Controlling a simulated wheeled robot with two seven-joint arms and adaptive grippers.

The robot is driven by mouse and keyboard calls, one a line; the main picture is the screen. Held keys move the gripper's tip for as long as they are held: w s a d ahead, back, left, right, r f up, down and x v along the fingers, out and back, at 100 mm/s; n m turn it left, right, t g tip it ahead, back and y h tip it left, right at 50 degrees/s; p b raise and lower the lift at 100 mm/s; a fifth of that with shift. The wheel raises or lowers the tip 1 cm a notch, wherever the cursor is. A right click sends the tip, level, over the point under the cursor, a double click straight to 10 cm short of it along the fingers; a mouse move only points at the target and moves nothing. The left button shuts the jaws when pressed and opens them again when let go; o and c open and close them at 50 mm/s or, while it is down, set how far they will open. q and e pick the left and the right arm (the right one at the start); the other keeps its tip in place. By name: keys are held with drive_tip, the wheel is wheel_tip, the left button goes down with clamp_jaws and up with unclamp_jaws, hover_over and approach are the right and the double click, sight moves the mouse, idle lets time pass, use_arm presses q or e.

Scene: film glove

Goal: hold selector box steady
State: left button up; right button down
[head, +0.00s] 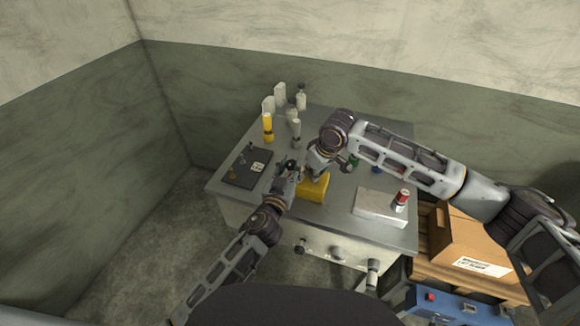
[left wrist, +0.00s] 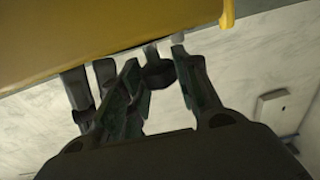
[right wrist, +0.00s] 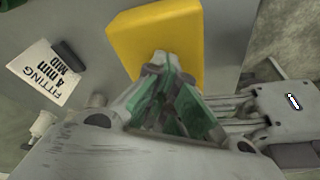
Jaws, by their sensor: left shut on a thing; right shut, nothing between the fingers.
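The yellow selector box (head: 313,188) sits on the grey table in the middle. It fills the top of the left wrist view (left wrist: 90,30) and shows under my right gripper in the right wrist view (right wrist: 160,40). My left gripper (head: 293,170) is at the box's near-left side; its fingers (left wrist: 160,75) reach the box edge, shut on it, with a dark round part showing between them. What the fingertips touch is partly hidden. My right gripper (head: 313,176) is shut and empty above the box; its fingertips (right wrist: 162,62) overlap the box in view, and contact is unclear.
A dark tray (head: 240,178) with upright pieces lies left. A card reading "FITTING 4 mm MID" (right wrist: 40,80) is near the box. Bottles, including a yellow one (head: 267,128), stand behind. A cardboard box (head: 470,240) stands beyond the table.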

use_arm(q)
drive_tip(key=shift+s+d+f, duration=0.1)
drive_tip(key=shift+s+f, duration=0.1)
drive_tip(key=shift+f, duration=0.4)
drive_tip(key=o, duration=1)
drive_tip(key=shift+r, duration=0.2)
drive_tip(key=shift+w+r, duration=0.1)
drive_tip(key=shift+r, duration=0.05)
drive_tip(key=shift+v, duration=4.1)
